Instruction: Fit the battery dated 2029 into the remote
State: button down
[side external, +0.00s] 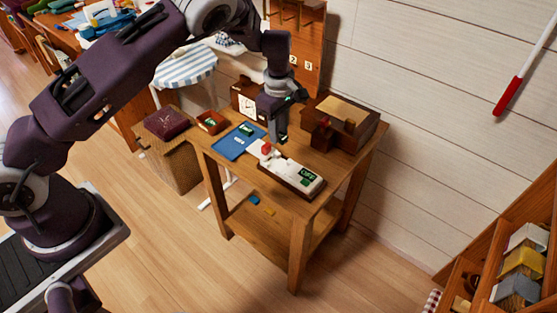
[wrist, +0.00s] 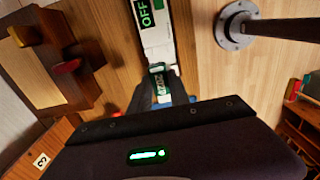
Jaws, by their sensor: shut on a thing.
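The white remote (side external: 295,172) lies in a dark wooden base on the small table, with a green "OFF" display. The remote also shows at the top of the wrist view (wrist: 156,38). My gripper (side external: 281,138) points down over the remote's far end. In the wrist view its fingers (wrist: 162,88) are shut on a green-and-white battery (wrist: 162,84). The battery's printed date is too small to read surely. I cannot tell whether the battery touches the remote. Another green battery (side external: 246,129) lies on the blue mat (side external: 233,149).
A red piece (side external: 266,148) sits by the remote's far end. A wooden box (side external: 362,132) stands at the table's back right. The table's (side external: 333,183) front right is clear.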

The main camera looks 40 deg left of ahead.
aim_at(278, 166)
jog(key=f, duration=1)
jog(key=shift+s+d, duration=0.15)
jog(key=shift+s, duration=0.1)
jog(key=c, duration=1.5)
grip_release()
notch_tip(278, 166, up, 12)
jog(key=shift+r, duration=0.15)
